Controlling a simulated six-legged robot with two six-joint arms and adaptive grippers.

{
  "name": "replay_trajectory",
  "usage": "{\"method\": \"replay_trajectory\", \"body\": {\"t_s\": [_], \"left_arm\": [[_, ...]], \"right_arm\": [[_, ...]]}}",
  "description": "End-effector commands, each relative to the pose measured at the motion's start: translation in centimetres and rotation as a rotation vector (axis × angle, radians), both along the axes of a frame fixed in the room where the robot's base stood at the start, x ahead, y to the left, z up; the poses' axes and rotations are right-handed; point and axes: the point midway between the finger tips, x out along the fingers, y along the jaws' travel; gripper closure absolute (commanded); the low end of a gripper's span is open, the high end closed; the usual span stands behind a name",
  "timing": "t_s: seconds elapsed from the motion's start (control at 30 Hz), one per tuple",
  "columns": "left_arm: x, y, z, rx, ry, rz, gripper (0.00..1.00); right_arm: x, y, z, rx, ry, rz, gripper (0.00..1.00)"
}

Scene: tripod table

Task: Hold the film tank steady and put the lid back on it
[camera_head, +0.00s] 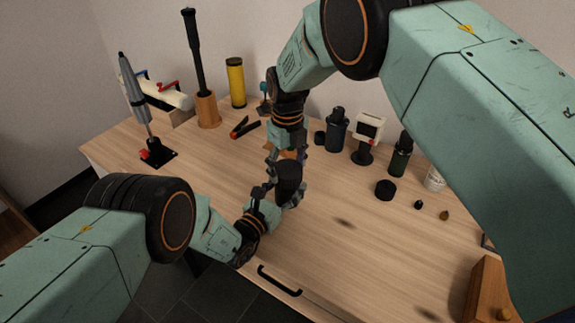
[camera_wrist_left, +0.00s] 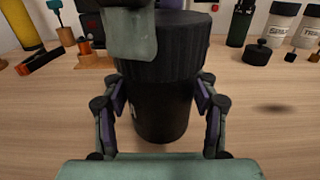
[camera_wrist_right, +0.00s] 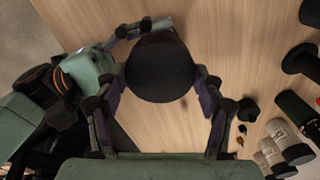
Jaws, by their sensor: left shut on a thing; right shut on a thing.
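The film tank (camera_wrist_left: 162,118) is a black cylinder standing upright on the table. Its wider, ridged black lid (camera_wrist_left: 185,58) sits over its top, with no clear gap in the left wrist view; I cannot tell if it is fully seated. The round lid top also shows in the right wrist view (camera_wrist_right: 160,68) and in the head view (camera_head: 289,174). My left gripper (camera_head: 272,196) is shut around the tank's sides, low down. My right gripper (camera_head: 287,161) comes from above and is shut on the lid. Its finger partly hides the lid in the left wrist view.
A low black cap (camera_head: 385,190) lies right of the tank, near small stoppers. A black bottle (camera_head: 337,130), a timer (camera_head: 367,137) and a green bottle (camera_head: 401,154) stand behind.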

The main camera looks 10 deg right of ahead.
Motion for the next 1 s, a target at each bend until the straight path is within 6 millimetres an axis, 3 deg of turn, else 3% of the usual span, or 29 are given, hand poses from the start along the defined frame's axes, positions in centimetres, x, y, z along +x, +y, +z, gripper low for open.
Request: {"method": "replay_trajectory", "body": {"t_s": [0.03, 0.07, 0.3, 0.67, 1.0], "left_arm": [[0.0, 0.0, -0.1, 0.001, 0.001, 0.000, 1.00], [0.0, 0.0, -0.1, 0.001, 0.001, 0.000, 1.00], [0.0, 0.0, -0.1, 0.001, 0.001, 0.000, 1.00], [0.0, 0.0, 0.0, 0.001, 0.001, 0.000, 1.00], [0.0, 0.0, 0.0, 0.001, 0.001, 0.000, 1.00]], "right_arm": [[0.0, 0.0, 0.1, 0.001, 0.000, 0.001, 0.58], [0.0, 0.0, 0.1, 0.001, 0.000, 0.001, 0.29], [0.0, 0.0, 0.1, 0.000, 0.000, 0.002, 0.08], [0.0, 0.0, 0.2, 0.000, 0.000, 0.002, 0.08], [0.1, 0.0, 3.8, -0.001, -0.003, 0.002, 0.08]]}}
